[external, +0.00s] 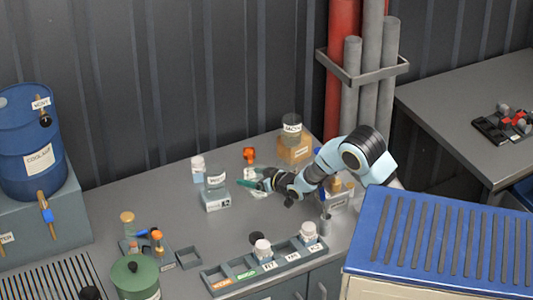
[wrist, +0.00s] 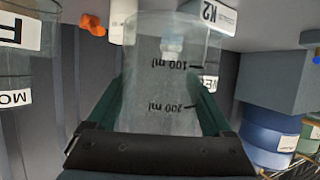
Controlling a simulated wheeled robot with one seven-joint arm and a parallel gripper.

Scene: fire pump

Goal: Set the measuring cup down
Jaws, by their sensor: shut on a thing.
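The measuring cup (wrist: 165,85) is clear, with black 100 ml and 200 ml marks that read upside down in the wrist view. My gripper (wrist: 160,115) has its dark green fingers on both sides of the cup and is shut on it. In the external view my gripper (external: 252,183) is over the middle of the grey bench (external: 140,200), right of the block with a clear jar on it. The cup is small and pale there (external: 254,174), partly hidden by the fingers. I cannot tell whether its base touches the bench.
A clear jar (external: 216,179) on a labelled grey block (external: 215,201) stands close left. An orange part (external: 249,154) and a dark-lidded jar (external: 291,128) on a wooden block are behind. A grey rack (external: 265,266) with white-lidded jars lies along the front. Bare bench shows between.

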